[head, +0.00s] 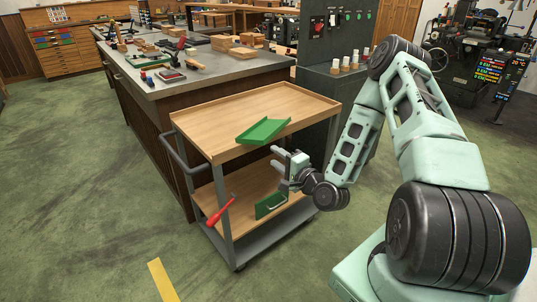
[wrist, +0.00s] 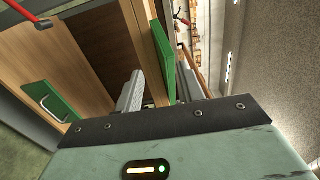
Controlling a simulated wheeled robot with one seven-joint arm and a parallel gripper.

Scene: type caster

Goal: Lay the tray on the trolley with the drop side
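The trolley (head: 205,140) has a wooden top with a raised rim and a lower shelf. A shallow green tray (head: 264,131) is at the top's near edge, set askew and partly overhanging. My gripper (head: 275,156) is at the trolley's near side, just below the tray, with its fingers pointing left and spread apart. In the wrist view, the tray's green edge (wrist: 163,50) and the wooden deck edge show between the two fingers (wrist: 158,88). I see a gap beside them; whether a finger touches the tray I cannot tell. Which trolley side drops is not clear.
A green piece with a pale handle (head: 270,205) stands at the lower shelf; it also shows in the wrist view (wrist: 50,100). A red-handled tool (head: 220,211) is at the trolley's left front. A cluttered workbench (head: 190,85) stands behind. The green floor is clear at left.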

